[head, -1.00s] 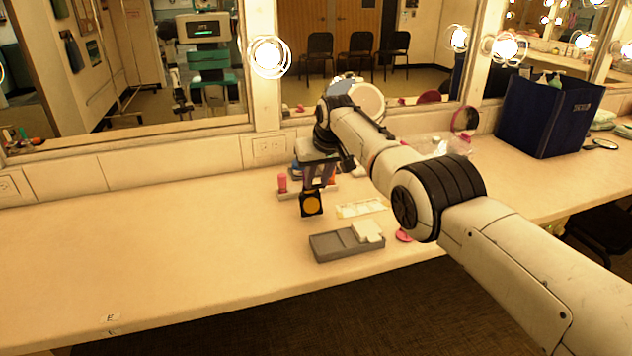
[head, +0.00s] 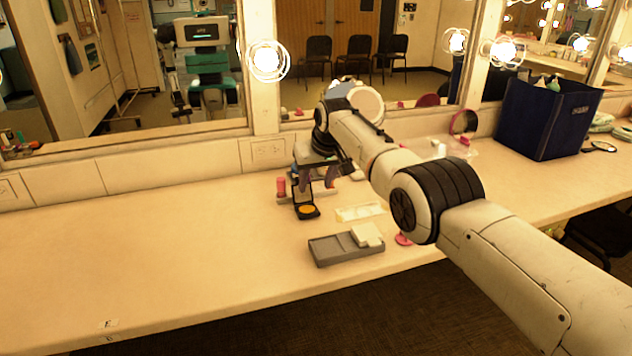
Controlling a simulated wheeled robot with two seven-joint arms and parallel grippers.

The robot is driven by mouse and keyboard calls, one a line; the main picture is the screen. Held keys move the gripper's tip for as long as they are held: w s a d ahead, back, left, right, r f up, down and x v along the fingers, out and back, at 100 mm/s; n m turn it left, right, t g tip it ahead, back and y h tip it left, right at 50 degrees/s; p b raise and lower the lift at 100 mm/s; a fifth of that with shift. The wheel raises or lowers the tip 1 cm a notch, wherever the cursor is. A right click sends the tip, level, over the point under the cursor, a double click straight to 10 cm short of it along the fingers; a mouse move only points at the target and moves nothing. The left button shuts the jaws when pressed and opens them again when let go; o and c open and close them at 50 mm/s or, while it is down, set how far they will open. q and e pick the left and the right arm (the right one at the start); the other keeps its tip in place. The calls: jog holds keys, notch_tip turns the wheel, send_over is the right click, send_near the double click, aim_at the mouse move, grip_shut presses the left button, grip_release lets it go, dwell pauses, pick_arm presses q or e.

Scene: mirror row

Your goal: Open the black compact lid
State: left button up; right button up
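The black compact (head: 307,212) stands on the counter with its lid raised roughly upright at the back. Its round orange pan shows in the flat base. My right gripper (head: 318,180) is just above and behind the compact, pointing down. Its two fingers look spread apart, with the left finger close to the raised lid; I cannot tell whether they touch. My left gripper is not in view.
A grey tray (head: 330,252) with a pale block (head: 367,235) lies in front. A pale palette (head: 360,212), a pink bottle (head: 282,186) and a pink round item (head: 403,239) are near. A blue bag (head: 545,115) stands right. The left counter is clear.

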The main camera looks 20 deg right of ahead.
jog(key=p+v, duration=0.3)
jog(key=v, duration=0.7)
jog(key=shift+p, duration=0.4)
jog(key=shift+r, duration=0.15)
